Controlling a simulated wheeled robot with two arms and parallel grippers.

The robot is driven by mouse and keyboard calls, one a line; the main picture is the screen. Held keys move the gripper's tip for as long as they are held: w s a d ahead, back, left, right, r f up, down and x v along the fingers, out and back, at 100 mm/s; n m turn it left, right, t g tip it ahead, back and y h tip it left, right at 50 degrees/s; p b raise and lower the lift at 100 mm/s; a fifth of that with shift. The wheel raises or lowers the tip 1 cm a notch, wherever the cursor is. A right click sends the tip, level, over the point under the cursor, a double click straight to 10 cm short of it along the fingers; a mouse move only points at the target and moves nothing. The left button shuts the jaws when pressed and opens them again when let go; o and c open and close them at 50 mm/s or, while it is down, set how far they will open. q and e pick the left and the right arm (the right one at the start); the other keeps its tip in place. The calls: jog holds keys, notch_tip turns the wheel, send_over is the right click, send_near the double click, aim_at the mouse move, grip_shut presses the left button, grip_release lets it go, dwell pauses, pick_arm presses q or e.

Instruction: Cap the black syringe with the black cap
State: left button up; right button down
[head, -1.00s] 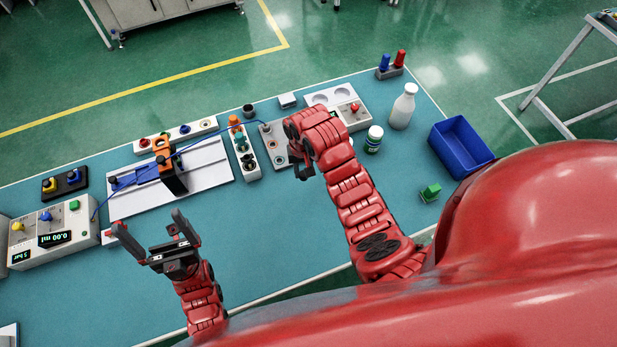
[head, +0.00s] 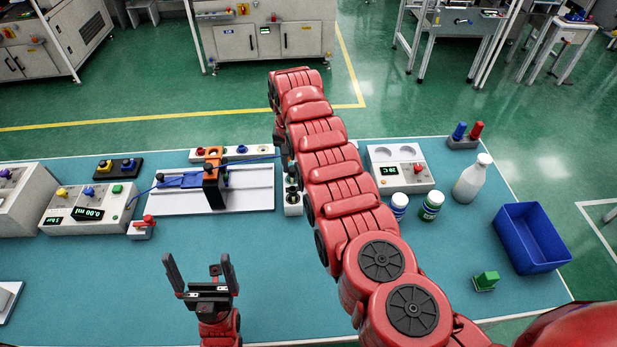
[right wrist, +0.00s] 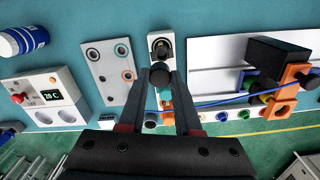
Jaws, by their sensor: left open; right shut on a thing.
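My right gripper (right wrist: 162,78) is shut over the white rack (right wrist: 153,40) in the right wrist view. A small dark thing between its fingertips looks like the black cap, but it is mostly hidden. A black round piece (right wrist: 160,49) sits at the rack's end beside the fingertips. The fixture's black block (right wrist: 282,50) and orange bracket (right wrist: 300,75) stand to the right; I cannot clearly make out the black syringe there. In the head view the orange bracket (head: 212,155) stands on a white plate. My left gripper (head: 200,268) is open and empty over the front table.
A blue cable (head: 147,190) runs from the display box (head: 90,208) to the fixture. A red-knobbed box (head: 400,172), bottles, a blue bin (head: 530,237) and a green block (head: 486,281) stand right. My right arm hides part of the table. The middle front is clear.

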jog(key=shift+a, duration=0.2)
jog(key=shift+s+f+b, duration=0.1)
jog(key=shift+f+b, duration=0.25)
jog(key=shift+f, duration=0.65)
jog(key=shift+f+b, duration=0.5)
jog(key=shift+f, duration=0.4)
jog(key=shift+r, duration=0.1)
jog(key=shift+f+b, duration=0.45)
jog(key=shift+f, duration=0.3)
jog(key=shift+f+b, duration=0.55)
jog(key=shift+f, duration=0.15)
dwell(1.0)
